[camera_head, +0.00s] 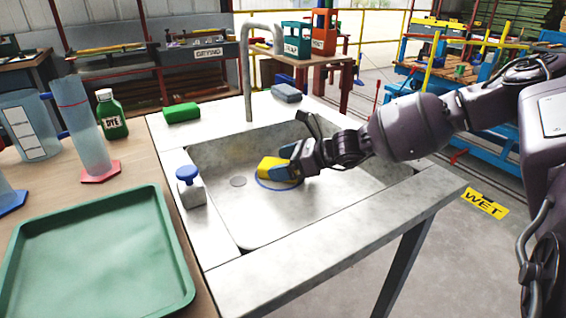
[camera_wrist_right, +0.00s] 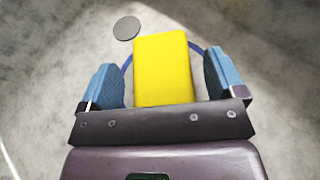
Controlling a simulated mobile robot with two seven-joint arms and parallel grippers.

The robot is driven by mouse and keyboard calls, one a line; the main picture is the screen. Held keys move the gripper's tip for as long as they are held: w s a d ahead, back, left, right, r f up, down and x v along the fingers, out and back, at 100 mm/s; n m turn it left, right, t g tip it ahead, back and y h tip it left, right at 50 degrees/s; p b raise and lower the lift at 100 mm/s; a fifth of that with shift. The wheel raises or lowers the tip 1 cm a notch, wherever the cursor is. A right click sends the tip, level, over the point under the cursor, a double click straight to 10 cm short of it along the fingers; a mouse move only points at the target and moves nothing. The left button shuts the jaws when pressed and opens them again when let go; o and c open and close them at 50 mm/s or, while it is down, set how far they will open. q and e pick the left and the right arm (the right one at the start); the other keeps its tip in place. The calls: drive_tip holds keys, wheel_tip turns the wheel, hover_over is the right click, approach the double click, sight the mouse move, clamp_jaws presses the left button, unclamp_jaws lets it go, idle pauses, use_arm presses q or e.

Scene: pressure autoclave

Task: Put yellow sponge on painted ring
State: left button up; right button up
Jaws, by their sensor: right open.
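The yellow sponge (camera_head: 271,167) is in the sink, over the blue painted ring (camera_head: 262,186) on the basin floor. In the right wrist view the sponge (camera_wrist_right: 163,68) lies between the two blue finger pads, with a visible gap on each side. Parts of the ring (camera_wrist_right: 128,70) show to the left and right of the sponge; the rest is hidden. My right gripper (camera_head: 287,168) reaches into the sink from the right and is open around the sponge. I cannot tell whether the sponge rests on the floor. My left gripper is not in view.
The sink (camera_head: 330,207) has a drain (camera_head: 238,181) left of the ring and a tall faucet (camera_head: 247,85) behind. A green tray (camera_head: 100,245) is at left.

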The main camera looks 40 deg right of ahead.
drive_tip(key=shift+r, duration=0.15)
drive_tip(key=shift+s+d+r+p, duration=0.15)
drive_tip(key=shift+r+p, duration=0.1)
drive_tip(key=shift+p, duration=0.05)
drive_tip(key=p+v, duration=0.1)
drive_tip(key=v, duration=0.1)
drive_tip(key=p+v, duration=0.1)
drive_tip(key=v, duration=0.1)
drive_tip(key=shift+r, duration=0.3)
drive_tip(key=p+v, duration=0.2)
drive_tip(key=v, duration=0.3)
drive_tip(key=shift+s+d, duration=0.2)
drive_tip(key=shift+s, duration=0.1)
drive_tip(key=shift+s+d, duration=0.2)
drive_tip(key=shift+s, duration=0.15)
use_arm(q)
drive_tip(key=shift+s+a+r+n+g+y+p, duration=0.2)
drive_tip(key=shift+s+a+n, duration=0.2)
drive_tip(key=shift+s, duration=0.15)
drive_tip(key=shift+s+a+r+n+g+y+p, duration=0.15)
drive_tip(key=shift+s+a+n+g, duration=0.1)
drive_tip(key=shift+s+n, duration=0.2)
use_arm(e)
drive_tip(key=shift+s+d, duration=0.2)
drive_tip(key=shift+s, duration=0.15)
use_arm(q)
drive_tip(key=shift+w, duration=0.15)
